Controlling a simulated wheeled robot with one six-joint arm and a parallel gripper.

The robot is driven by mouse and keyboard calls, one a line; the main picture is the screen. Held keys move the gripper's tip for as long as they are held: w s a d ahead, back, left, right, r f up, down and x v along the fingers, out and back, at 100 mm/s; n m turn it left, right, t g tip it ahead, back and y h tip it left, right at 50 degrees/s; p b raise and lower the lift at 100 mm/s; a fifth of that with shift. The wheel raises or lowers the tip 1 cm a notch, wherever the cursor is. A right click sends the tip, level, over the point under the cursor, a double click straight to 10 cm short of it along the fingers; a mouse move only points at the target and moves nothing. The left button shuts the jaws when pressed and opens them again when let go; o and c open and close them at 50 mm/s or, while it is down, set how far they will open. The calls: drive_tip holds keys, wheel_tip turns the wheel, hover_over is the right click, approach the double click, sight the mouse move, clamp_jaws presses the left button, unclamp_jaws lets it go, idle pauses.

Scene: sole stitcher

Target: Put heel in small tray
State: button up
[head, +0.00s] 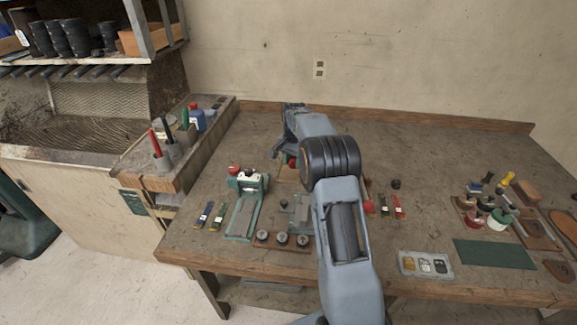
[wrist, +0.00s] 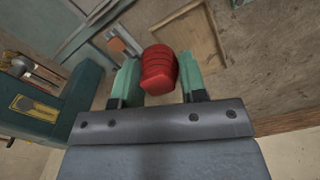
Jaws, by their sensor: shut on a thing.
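My gripper (wrist: 158,80) is shut on a red, ribbed heel (wrist: 158,70), which sits between its two green fingers in the wrist view. In the head view a bit of red (head: 292,163) shows below my gripper, mostly covered by my arm. A shallow square wooden tray (wrist: 213,30) lies beyond the heel in the wrist view, with its bare floor partly showing. The heel overlaps its near left corner in the picture. How high the heel is above the tray I cannot tell. In the head view my arm hides most of the tray.
A green press (head: 246,205) stands on the workbench (head: 425,160) left of my arm. A row of round knobs (head: 281,239) is in front. A grey box with small bottles (head: 425,264) and a green mat (head: 494,254) lie right. The bench's back right is clear.

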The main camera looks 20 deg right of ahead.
drive_tip(key=p, duration=0.2)
hover_over(289, 175)
wheel_tip(289, 175, down, 6)
drive_tip(key=shift+w+d+f, duration=0.1)
drive_tip(key=shift+d+f, duration=0.05)
drive_tip(key=shift+f, duration=1.5)
drive_tip(key=shift+f, duration=0.1)
drive_tip(key=shift+f, duration=0.15)
drive_tip(key=o, duration=0.6)
drive_tip(key=shift+o, duration=0.2)
